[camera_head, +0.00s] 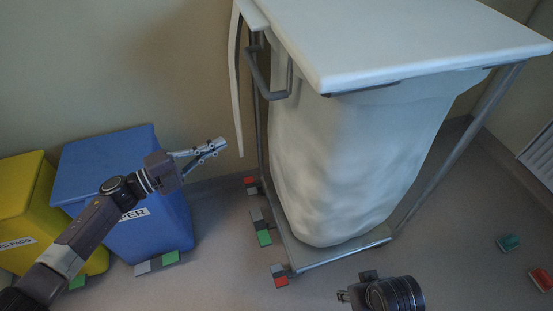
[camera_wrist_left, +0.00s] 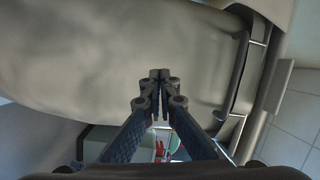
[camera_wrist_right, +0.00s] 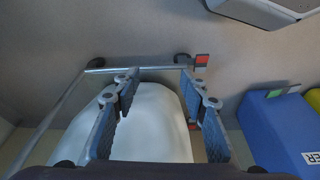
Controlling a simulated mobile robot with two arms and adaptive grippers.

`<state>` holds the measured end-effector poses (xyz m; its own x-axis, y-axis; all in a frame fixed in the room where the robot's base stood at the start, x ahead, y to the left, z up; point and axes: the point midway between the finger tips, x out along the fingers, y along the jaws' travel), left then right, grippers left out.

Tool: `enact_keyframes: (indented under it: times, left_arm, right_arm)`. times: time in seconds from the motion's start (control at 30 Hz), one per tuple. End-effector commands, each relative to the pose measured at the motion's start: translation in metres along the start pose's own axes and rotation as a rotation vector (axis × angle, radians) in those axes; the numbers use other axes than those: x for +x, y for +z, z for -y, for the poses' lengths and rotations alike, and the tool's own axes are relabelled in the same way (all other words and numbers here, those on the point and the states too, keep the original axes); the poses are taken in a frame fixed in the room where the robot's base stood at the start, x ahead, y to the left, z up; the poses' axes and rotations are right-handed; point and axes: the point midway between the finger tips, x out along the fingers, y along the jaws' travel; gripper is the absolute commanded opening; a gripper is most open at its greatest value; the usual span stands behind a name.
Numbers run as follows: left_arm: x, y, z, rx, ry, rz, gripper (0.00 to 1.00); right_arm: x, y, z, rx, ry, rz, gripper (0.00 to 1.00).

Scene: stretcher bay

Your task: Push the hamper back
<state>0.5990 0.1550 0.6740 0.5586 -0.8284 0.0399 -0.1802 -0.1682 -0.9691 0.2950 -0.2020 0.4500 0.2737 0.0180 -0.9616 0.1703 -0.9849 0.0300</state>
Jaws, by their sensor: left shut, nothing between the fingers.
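The hamper is a white bag (camera_head: 340,160) hanging in a grey metal frame (camera_head: 440,172) under a white lid (camera_head: 400,40). A grey handle (camera_head: 268,80) sits at its left side. My left gripper (camera_head: 222,146) is shut and empty, left of the hamper and apart from it in the head view. In the left wrist view, the pale bag (camera_wrist_left: 90,50) fills much of the picture behind the shut fingertips (camera_wrist_left: 159,76), and the handle (camera_wrist_left: 238,80) is at right. My right gripper (camera_wrist_right: 157,85) is open and empty; the bag (camera_wrist_right: 150,125) shows between its fingers.
A blue bin (camera_head: 150,230) and a yellow bin (camera_head: 25,190) stand against the wall at left. Teal (camera_head: 509,243) and red (camera_head: 541,279) blocks lie on the floor at right.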

Motion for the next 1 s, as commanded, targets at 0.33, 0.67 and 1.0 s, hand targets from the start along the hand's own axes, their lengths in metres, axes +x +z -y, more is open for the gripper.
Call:
enact_keyframes:
  times: [0.33,0.67,1.0]
  left_arm:
    - [0.0,-0.06,0.01,0.239,0.074,-0.272,0.0]
    - [0.045,-0.074,0.007,0.241,0.07,-0.278,0.0]
    - [0.111,-0.091,-0.001,0.24,0.071,-0.276,0.0]
  right_arm:
    - [-0.048,0.001,-0.002,0.003,0.006,-0.032,0.4]
    - [-0.048,0.001,-0.002,0.004,0.006,-0.032,0.4]
    - [-0.043,0.002,-0.002,0.003,0.006,-0.032,0.4]
